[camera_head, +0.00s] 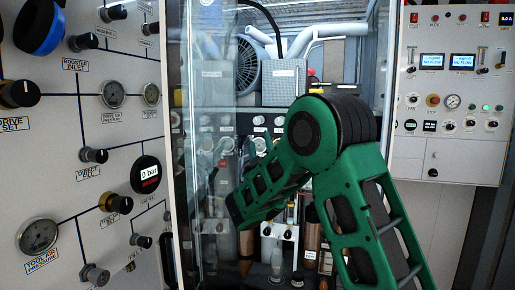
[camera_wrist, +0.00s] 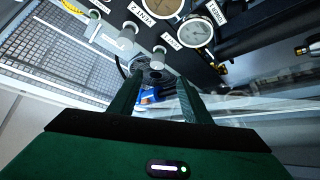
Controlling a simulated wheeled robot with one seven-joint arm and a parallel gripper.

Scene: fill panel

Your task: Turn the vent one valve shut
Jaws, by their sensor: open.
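In the wrist view my gripper (camera_wrist: 158,84) is open, with its two dark fingers apart and nothing held between them. Just beyond the fingertips is a grey cylindrical knob (camera_wrist: 160,56) beside a small white label that seems to read vent 1. A second similar knob (camera_wrist: 128,35) is to its upper left, near a label that seems to read vent 2. The fingers look apart from both knobs. In the head view my green arm reaches into the cabinet, and the fingertips and vent knobs cannot be made out there.
Round gauges (camera_wrist: 196,32) sit beside the knobs. A blue object (camera_wrist: 150,96) shows between the fingers. The cabinet has a clear glass pane (camera_head: 215,150). A knob-and-gauge panel (camera_head: 70,130) stands left, a control box (camera_head: 450,150) right.

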